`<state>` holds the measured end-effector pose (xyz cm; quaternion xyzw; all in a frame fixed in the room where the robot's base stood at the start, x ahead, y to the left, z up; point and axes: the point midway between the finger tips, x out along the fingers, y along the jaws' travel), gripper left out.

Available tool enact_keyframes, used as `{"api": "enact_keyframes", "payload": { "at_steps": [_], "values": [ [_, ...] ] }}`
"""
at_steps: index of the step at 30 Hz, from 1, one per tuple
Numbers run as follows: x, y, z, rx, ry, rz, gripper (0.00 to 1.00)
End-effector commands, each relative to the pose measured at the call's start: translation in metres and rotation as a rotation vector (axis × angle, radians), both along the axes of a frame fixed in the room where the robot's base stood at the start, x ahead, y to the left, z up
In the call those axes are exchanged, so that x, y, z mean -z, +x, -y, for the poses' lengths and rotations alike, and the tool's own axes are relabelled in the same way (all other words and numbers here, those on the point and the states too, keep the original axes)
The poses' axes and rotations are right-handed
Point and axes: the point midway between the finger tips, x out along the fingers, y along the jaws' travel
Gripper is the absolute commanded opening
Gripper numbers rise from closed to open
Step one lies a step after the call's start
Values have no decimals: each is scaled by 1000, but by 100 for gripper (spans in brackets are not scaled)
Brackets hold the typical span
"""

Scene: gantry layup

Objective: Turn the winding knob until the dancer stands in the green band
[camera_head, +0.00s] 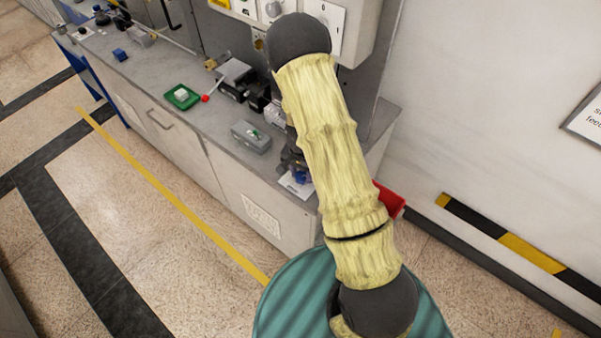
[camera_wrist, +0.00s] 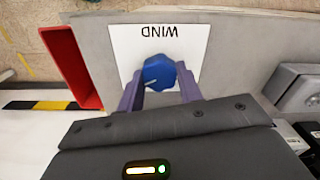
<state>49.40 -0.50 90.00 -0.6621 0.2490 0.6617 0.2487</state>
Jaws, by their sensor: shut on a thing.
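The blue winding knob (camera_wrist: 158,72) sits on a white plate (camera_wrist: 190,45) marked WIND, which appears upside down in the wrist view. My gripper (camera_wrist: 160,90) has its two purple fingers on either side of the knob and is shut on it. In the head view a bit of blue by the knob's white plate (camera_head: 296,185) shows at the bench's near end, partly hidden by my arm. I cannot make out the dancer or the green band in either view.
A red bin (camera_wrist: 72,65) hangs beside the bench end; it also shows in the head view (camera_head: 391,200). A grey box (camera_head: 250,136) and a green tray (camera_head: 182,96) stand on the grey bench (camera_head: 150,85). A wall panel stands behind my arm.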

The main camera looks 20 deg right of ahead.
Motion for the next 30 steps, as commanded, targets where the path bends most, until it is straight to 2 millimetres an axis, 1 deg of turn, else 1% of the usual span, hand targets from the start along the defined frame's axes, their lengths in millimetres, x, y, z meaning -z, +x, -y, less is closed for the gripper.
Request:
{"api": "enact_keyframes", "payload": {
  "at_steps": [6,12,27,28,30],
  "values": [
    [-1,-1,-1,145,1,-3,13],
    [-1,-1,-1,222,2,-2,13],
    [-1,-1,-2,246,2,-2,13],
    [-1,-1,-2,246,2,-2,38],
    [0,-1,-2,245,2,-2,51]
  ]
}}
